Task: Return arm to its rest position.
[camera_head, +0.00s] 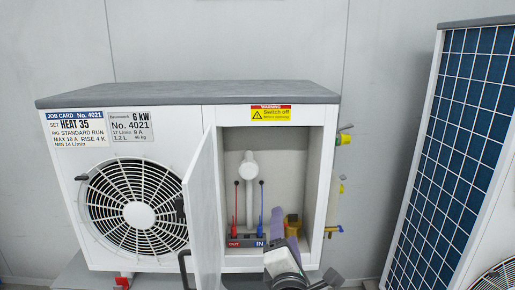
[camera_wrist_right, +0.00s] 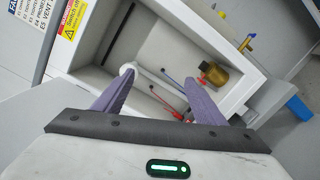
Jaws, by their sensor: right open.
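My right gripper (camera_head: 283,236) is at the lower part of the open compartment of the white pump unit (camera_head: 270,92) in the head view. One purple finger shows clearly there. In the right wrist view the two purple fingers of my right gripper (camera_wrist_right: 157,92) stand wide apart with nothing between their tips. The compartment lies beyond them, with a white pipe (camera_head: 249,195), a red lever (camera_head: 236,205) and a blue lever (camera_head: 261,205). A brass-coloured part (camera_wrist_right: 214,75) with a red top shows in the wrist view. I do not make out my left gripper.
The compartment door (camera_head: 206,215) stands open toward me, left of my right gripper. A fan grille (camera_head: 137,208) is left of it. A blue gridded panel unit (camera_head: 460,140) stands at the right. Fittings (camera_head: 343,139) stick out from the unit's right side.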

